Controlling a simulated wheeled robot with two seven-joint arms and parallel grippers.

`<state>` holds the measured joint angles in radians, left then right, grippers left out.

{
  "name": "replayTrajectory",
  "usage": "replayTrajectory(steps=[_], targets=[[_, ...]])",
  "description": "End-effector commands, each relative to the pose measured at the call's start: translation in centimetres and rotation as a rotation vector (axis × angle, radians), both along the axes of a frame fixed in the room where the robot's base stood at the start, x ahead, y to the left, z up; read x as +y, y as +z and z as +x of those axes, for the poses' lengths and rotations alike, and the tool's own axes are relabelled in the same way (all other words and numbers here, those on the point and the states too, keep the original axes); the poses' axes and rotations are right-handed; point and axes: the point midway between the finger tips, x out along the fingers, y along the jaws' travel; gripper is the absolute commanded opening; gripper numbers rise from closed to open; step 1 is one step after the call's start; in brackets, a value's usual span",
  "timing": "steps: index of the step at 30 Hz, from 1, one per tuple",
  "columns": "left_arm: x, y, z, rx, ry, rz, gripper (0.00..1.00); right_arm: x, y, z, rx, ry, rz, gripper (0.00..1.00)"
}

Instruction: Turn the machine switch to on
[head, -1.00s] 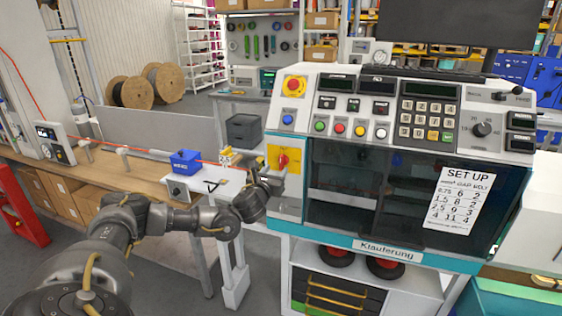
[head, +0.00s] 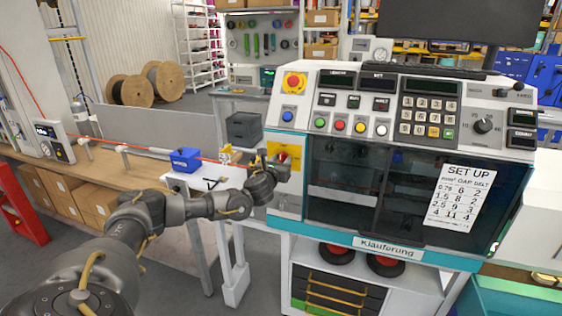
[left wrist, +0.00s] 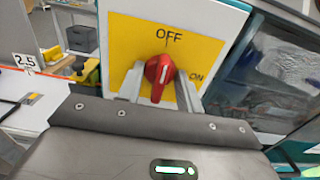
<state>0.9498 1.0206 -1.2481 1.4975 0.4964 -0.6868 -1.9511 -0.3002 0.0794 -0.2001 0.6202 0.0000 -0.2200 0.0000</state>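The machine switch is a red rotary knob (left wrist: 159,76) on a yellow plate (left wrist: 198,53) marked OFF at the top and ON at the right. The knob's white mark points up toward OFF. In the head view the yellow plate (head: 296,149) is on the machine's left front, and my gripper hides much of the knob. My left gripper (left wrist: 158,88) is open, with one finger on each side of the knob. I cannot tell whether the fingers touch it. My right gripper is in neither view.
The machine (head: 400,140) has buttons, a keypad and a dark window right of the switch. A red stop button (head: 294,81) sits above it. A blue box (head: 186,160) stands on the bench to the left. A monitor (head: 450,22) is above the machine.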

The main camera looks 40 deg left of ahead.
Motion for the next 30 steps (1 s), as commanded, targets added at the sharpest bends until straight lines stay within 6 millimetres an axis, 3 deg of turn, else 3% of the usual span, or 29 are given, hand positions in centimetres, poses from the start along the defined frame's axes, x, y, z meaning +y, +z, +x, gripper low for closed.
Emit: replayTrajectory(steps=[3, 8, 30], targets=[[0.0, 0.0, 0.0, 0.0, 0.0, 0.0, 0.21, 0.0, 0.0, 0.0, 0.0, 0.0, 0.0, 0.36], [0.0, -0.1, 0.0, 0.007, 0.0, 0.019, 0.21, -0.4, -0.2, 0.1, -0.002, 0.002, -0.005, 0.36], [0.0, -0.3, 0.0, 0.196, -0.001, 0.562, 0.21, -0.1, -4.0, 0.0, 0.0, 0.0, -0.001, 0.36]])
